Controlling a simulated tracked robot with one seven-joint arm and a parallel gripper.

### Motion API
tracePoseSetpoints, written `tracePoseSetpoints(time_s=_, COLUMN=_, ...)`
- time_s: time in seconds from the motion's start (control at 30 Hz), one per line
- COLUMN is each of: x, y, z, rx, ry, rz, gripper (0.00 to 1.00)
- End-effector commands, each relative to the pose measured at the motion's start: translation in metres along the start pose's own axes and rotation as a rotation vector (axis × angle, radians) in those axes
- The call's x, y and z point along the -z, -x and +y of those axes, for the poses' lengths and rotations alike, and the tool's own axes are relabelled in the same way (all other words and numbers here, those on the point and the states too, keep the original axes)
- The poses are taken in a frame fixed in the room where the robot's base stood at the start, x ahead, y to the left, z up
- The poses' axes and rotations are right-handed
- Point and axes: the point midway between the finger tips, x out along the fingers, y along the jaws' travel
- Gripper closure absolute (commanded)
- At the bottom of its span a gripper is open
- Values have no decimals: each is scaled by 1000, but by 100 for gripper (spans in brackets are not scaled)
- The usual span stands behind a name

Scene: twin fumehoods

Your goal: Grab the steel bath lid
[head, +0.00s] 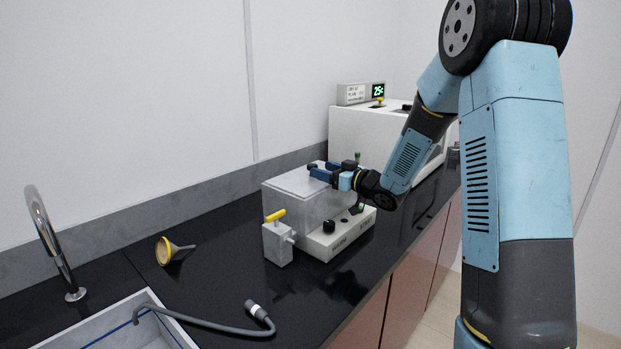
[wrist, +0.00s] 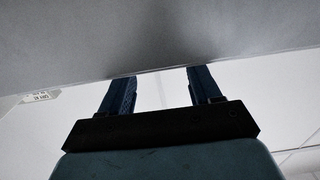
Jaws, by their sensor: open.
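The steel bath lid (head: 297,180) is a flat pale grey plate on top of the boxy bath (head: 305,212) on the black counter. My gripper (head: 328,170) is at the lid's back right part, with its blue fingers apart. In the wrist view my gripper (wrist: 160,74) shows two dark blue fingers spread with nothing seen between them. A broad grey surface fills the top of that view beyond the fingertips; I cannot tell for sure whether it is the lid. Whether the fingers touch the lid is also unclear.
A grey valve block with a yellow handle (head: 277,240) stands at the bath's front left. A white machine (head: 375,137) stands behind. A yellow funnel (head: 170,251), a grey hose (head: 215,327), a curved tap (head: 52,245) and a sink (head: 120,325) lie left. Counter between is clear.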

Motion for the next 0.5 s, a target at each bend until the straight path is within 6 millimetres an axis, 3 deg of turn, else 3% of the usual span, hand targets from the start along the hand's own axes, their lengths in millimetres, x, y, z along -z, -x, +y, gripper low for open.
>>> tracePoseSetpoints(time_s=0.17, x=1, y=-8, z=0, rx=0, ry=1, rz=0, gripper=37)
tracePoseSetpoints(time_s=0.5, x=4, y=-49, z=-2, rx=0, ry=1, rz=1, gripper=37)
